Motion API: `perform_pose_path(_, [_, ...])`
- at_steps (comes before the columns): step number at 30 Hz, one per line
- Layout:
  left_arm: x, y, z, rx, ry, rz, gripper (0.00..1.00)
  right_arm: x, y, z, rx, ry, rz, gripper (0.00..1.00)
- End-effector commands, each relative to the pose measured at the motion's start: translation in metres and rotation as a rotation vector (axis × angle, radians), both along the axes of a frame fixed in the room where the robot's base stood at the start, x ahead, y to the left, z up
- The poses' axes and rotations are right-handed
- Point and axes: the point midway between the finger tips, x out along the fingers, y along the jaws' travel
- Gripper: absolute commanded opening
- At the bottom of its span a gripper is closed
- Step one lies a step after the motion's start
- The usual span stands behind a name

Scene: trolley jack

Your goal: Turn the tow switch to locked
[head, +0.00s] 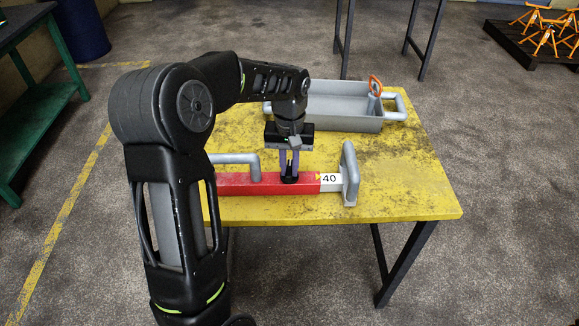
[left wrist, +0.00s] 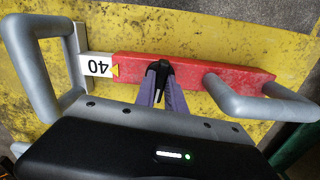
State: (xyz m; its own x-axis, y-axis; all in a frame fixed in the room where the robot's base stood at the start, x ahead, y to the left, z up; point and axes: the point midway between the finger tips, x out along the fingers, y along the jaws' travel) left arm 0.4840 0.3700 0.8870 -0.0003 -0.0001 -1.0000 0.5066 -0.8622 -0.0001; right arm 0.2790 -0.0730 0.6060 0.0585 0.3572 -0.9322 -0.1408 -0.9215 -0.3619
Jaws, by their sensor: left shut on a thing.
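A red bar (head: 244,184) lies across the yellow table, with a grey handle (head: 236,159) on its top and a white end marked 40 (head: 330,181). A small black switch (head: 290,180) sits on top of the red bar near the white end. It also shows in the left wrist view (left wrist: 162,67). My left gripper (head: 289,167) points down over the bar, its purple fingers (left wrist: 161,88) shut on the black switch. The fingers partly cover the switch, and I cannot read its setting. My right gripper is not in view.
A grey tray (head: 335,122) with side handles and an orange ring-shaped thing (head: 375,86) stands at the back of the yellow table (head: 420,190). An upright grey handle (head: 350,172) is at the bar's right end. The table's front right is clear.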

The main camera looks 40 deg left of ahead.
Motion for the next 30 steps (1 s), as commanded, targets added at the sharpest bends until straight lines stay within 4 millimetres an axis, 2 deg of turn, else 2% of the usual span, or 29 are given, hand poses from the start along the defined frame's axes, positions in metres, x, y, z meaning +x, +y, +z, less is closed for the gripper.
perform_pose_path(9, [0.0004,0.0001,0.0006,0.001,-0.002,0.117,0.00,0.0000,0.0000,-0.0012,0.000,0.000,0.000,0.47])
perform_pose_path(22, [0.0004,0.0003,0.0006,0.000,-0.002,0.130,0.00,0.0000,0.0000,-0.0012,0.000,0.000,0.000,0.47])
perform_pose_path(23, [0.0004,0.0003,0.0006,0.000,-0.002,0.130,0.15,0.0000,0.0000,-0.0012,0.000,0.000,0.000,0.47])
perform_pose_path(30, [0.0002,0.0002,0.0003,0.001,-0.001,0.129,0.35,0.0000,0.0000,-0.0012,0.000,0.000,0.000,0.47])
